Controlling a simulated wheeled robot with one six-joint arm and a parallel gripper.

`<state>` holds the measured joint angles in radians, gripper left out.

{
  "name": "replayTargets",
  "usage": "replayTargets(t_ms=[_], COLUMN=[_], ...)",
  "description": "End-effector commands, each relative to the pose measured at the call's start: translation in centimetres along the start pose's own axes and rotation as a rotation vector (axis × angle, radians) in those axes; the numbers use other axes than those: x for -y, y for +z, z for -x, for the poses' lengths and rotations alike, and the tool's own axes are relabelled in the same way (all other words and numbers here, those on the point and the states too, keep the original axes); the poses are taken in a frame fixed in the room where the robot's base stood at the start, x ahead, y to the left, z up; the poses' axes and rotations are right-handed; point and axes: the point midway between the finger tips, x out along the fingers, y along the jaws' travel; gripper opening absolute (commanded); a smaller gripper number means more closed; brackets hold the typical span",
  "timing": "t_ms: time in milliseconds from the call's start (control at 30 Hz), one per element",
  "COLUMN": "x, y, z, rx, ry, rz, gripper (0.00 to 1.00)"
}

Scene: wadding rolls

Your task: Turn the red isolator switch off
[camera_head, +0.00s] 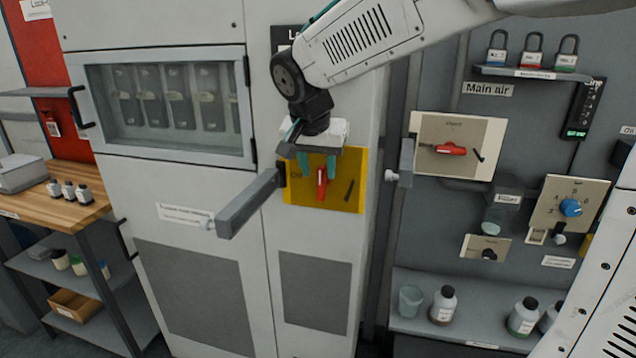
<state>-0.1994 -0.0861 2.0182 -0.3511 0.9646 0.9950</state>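The red isolator switch (322,183) is a red handle on a yellow plate (297,196) on the grey cabinet's front. Its handle stands about upright. A small "Off" mark shows at the plate's upper left, and a dark slanted mark at its right. My gripper (318,162) comes down from above, in front of the plate's upper part. Its two teal fingers are apart, one to each side of the handle's upper end. The gripper body hides the plate's top edge. I cannot tell whether a finger touches the handle.
A grey bar-shaped handle (250,203) juts out at the plate's left. Another red handle, the main air one (450,149), lies level on a cream plate at right. A shelf with bottles (443,305) is at lower right. A wooden bench (60,205) stands at left.

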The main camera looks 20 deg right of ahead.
Motion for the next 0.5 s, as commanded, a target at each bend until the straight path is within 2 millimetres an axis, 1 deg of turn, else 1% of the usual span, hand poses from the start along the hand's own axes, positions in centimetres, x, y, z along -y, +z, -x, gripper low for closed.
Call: replayTargets(t_ms=[33,100,300,500], x=[-0.2,-0.2,-0.2,-0.1], y=[0.0,0.0,0.1,0.1], z=[-0.9,-2.2,-4.9,-5.8], rx=[0.003,0.004,0.003,0.001], ry=[0.004,0.005,0.004,0.001], rz=[-0.001,-0.002,-0.001,0.001], gripper=[0.38,0.38,0.38,0.38])
